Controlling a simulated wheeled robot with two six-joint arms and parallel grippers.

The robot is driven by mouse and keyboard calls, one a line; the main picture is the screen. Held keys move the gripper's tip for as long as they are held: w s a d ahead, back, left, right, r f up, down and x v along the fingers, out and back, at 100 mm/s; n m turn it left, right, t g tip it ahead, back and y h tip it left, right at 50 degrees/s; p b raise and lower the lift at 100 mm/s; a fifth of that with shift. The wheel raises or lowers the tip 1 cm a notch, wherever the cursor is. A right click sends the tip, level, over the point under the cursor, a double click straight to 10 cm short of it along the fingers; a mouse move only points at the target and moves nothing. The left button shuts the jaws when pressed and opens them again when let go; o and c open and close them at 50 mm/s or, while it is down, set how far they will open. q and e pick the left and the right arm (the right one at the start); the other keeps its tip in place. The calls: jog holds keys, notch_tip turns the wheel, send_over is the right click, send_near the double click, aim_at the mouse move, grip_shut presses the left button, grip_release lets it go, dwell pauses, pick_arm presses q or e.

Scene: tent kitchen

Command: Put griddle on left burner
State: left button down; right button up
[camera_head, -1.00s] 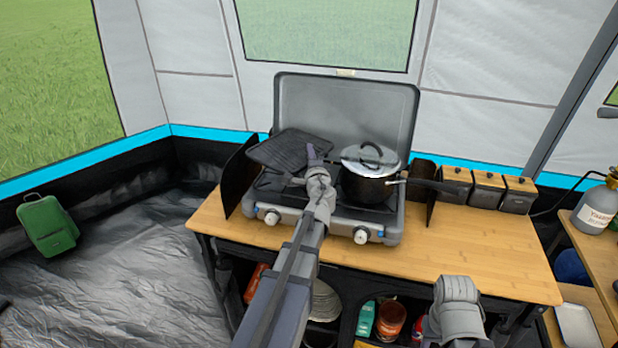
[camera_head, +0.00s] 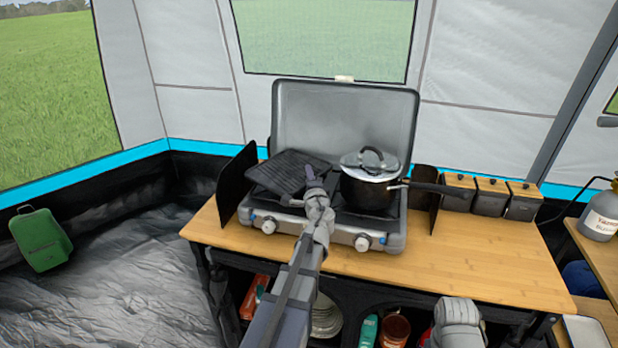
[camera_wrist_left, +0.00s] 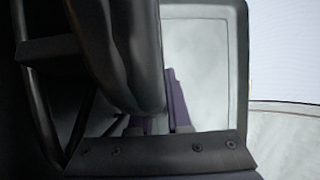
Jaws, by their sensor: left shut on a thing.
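The black ridged griddle (camera_head: 288,172) is over the left side of the camping stove (camera_head: 333,232) and covers most of the left burner. It looks nearly level; whether it rests fully on the burner I cannot tell. My left gripper (camera_head: 311,176), with purple fingers, is shut on the griddle at its right edge. In the left wrist view the fingers (camera_wrist_left: 165,110) are partly hidden behind a large dark rounded shape close to the lens. Only part of my right arm shows at the lower right; its gripper is out of view.
Several canisters (camera_head: 489,196) stand at right. The table's right front (camera_head: 470,255) is clear.

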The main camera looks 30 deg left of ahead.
pick_arm(q)
jog(key=shift+f, duration=0.1)
jog(key=shift+f, duration=0.15)
jog(key=shift+s+d+f+b, duration=0.1)
jog(key=shift+s+b, duration=0.05)
jog(key=shift+b, duration=0.4)
